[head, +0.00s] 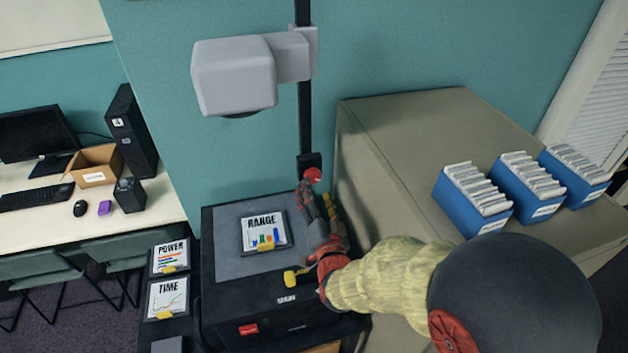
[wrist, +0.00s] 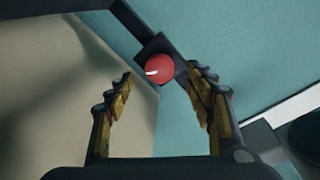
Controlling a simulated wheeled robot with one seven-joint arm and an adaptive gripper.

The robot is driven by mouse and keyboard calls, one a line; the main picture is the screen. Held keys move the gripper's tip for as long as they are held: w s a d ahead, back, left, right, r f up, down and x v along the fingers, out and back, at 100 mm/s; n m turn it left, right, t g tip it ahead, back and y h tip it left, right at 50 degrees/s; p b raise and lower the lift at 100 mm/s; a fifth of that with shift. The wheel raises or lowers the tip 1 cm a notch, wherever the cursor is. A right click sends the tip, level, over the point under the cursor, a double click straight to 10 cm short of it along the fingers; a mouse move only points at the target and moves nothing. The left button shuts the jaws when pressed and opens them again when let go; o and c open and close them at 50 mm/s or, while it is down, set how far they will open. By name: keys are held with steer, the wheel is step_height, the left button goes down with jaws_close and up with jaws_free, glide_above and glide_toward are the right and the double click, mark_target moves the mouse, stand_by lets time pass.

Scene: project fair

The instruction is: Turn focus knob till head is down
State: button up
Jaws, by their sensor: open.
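The overhead projector has a black base (head: 268,318), a dark post (head: 304,120) and a grey head (head: 236,76) held high on the post. The red focus knob (head: 312,174) sits on a black block low on the post. It also shows in the wrist view as a red knob (wrist: 159,69) with a white mark pointing left. My gripper (head: 318,196) is just in front of the knob. In the wrist view my gripper (wrist: 162,86) is open, with one finger to each side of the knob and gaps between; I see no contact.
A grey-beige cabinet (head: 440,120) stands close on the right with blue file boxes (head: 473,200) on it. A RANGE card (head: 264,231) lies on the projector's stage. POWER (head: 170,257) and TIME (head: 167,298) cards lie at the left. A desk (head: 150,205) with a computer stands further left.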

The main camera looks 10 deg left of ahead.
mark_target(313, 180)
steer(key=shift+x, duration=2.75)
steer(key=shift+c, duration=1.4)
steer(key=c, duration=0.9)
